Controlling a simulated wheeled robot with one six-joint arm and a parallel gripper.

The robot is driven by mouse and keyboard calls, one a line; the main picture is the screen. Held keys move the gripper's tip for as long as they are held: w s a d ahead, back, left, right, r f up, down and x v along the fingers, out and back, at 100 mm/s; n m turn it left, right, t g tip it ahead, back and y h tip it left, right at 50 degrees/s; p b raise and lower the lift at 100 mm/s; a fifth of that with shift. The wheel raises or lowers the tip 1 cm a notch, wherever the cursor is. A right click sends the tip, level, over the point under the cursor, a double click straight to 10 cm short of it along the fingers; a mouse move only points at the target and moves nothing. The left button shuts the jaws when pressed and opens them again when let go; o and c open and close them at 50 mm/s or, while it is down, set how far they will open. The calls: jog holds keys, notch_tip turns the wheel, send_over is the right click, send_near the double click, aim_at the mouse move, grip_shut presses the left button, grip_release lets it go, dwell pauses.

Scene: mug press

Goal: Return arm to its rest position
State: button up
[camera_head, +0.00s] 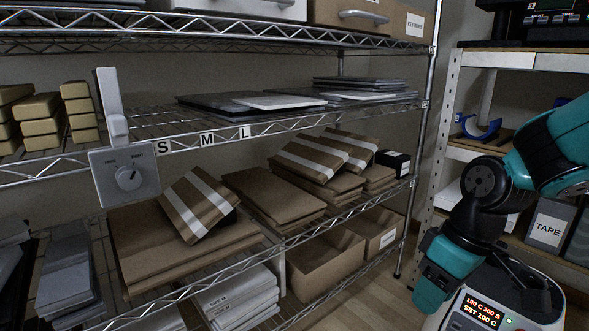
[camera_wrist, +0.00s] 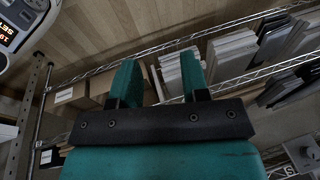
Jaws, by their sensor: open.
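My gripper (camera_head: 430,296) is at the lower right of the head view, at the end of my teal and black arm, pointing down. It appears just left of the press (camera_head: 515,300), but I cannot tell the gap between them. In the wrist view my gripper (camera_wrist: 160,64) shows two teal fingers spread apart with nothing between them. Beyond them are the wooden floor and the wire shelves. The press display reads 190 C 300 S and SET 190 C; part of the press also shows at the wrist view's top left (camera_wrist: 14,48).
A wire rack (camera_head: 300,232) with brown packets, boxes and flat stacks fills the left and middle. A grey dial box (camera_head: 124,178) hangs at its front. A second shelf unit with a TAPE bin (camera_head: 548,228) stands behind my arm. Bare floor (camera_head: 375,290) shows between.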

jog(key=s+a+r+y+p, duration=0.1)
jog(key=s+a+r+p, duration=0.15)
jog(key=s+r, duration=0.35)
jog(key=s+a+r+p, duration=0.1)
jog(key=s+a+r, duration=0.3)
jog(key=s, duration=0.4)
notch_tip(320, 180, up, 37)
jog(key=p, duration=3.7)
jog(key=shift+w, duration=0.45)
jog(key=shift+d, duration=0.1)
